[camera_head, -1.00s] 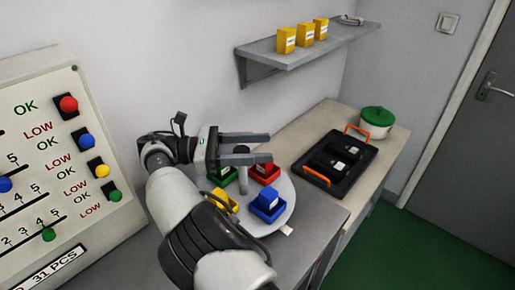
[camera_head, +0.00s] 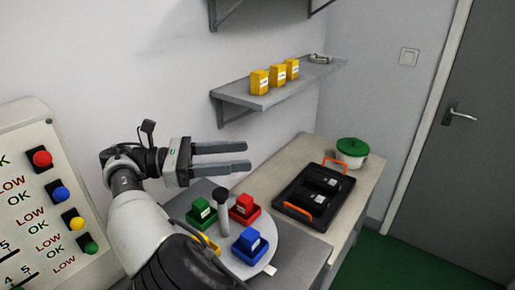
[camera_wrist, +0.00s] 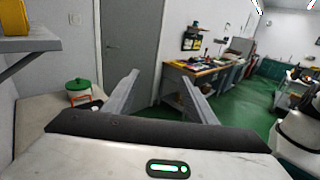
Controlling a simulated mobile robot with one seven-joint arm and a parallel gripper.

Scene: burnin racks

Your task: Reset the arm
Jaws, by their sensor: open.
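My gripper (camera_head: 222,158) is open and empty in the head view. It is raised above the left side of the round grey turntable (camera_head: 268,229), with its two grey fingers pointing right. In the wrist view the open fingers (camera_wrist: 155,92) show against the door and the green floor, with nothing between them. My arm hides part of the turntable and most of a yellow bin (camera_head: 207,241).
The turntable carries green (camera_head: 202,211), red (camera_head: 244,206) and blue (camera_head: 249,241) boxes in bins around a post. A black tray (camera_head: 313,198) with orange handles and a green-lidded pot (camera_head: 352,153) stand right. A shelf (camera_head: 235,96) holds three yellow boxes. A button panel (camera_head: 30,215) stands left.

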